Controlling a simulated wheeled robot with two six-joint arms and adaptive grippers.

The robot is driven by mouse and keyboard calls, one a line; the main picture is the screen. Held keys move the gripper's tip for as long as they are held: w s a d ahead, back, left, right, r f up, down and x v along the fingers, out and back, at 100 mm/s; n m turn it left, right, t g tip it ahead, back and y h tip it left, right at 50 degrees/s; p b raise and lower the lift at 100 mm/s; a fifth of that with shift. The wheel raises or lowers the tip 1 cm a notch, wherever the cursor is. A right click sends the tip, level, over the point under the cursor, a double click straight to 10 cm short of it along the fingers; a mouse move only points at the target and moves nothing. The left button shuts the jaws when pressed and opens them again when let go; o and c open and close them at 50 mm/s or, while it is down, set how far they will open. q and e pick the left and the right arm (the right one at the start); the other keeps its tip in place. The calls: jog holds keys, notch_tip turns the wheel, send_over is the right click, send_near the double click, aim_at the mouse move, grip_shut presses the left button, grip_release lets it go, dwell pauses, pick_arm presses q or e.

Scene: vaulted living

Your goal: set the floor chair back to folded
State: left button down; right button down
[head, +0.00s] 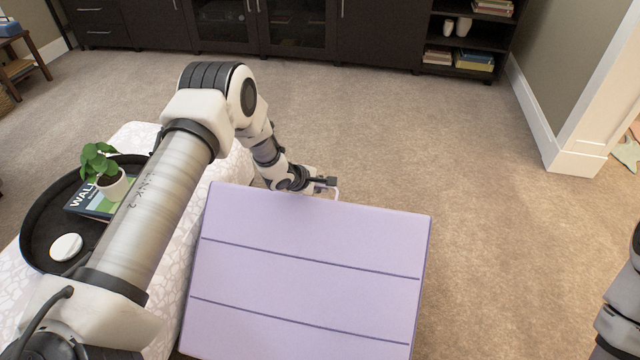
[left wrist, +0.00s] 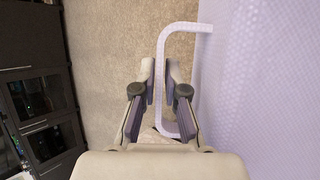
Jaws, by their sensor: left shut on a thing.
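The floor chair (head: 310,265) is a lavender padded panel with two dark seams, seen from above in the lower middle of the head view. In the left wrist view its lavender fabric (left wrist: 265,90) fills the right side, and a pale loop handle (left wrist: 182,27) sticks out from it. My left gripper (head: 326,186) is at the chair's far edge. In the left wrist view my left gripper (left wrist: 160,72) has its fingers on either side of the handle's outer bar, shut on it. The chair's underside and any second panel are hidden. My right gripper is out of frame.
A pale patterned ottoman (head: 172,255) stands left of the chair, bearing a dark round tray (head: 32,238) with a potted plant (head: 105,172), a book and a white disc. Dark cabinets (head: 300,30) line the far wall. Carpet (head: 480,150) is clear beyond and right of the chair.

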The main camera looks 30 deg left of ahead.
pick_arm(q)
jog(key=shift+w+f, duration=0.45)
jog(key=shift+f, duration=0.05)
jog(key=c, duration=1.5)
grip_release()
jog(key=shift+r, duration=0.1)
jog(key=shift+s, duration=0.1)
jog(key=v, duration=1.2)
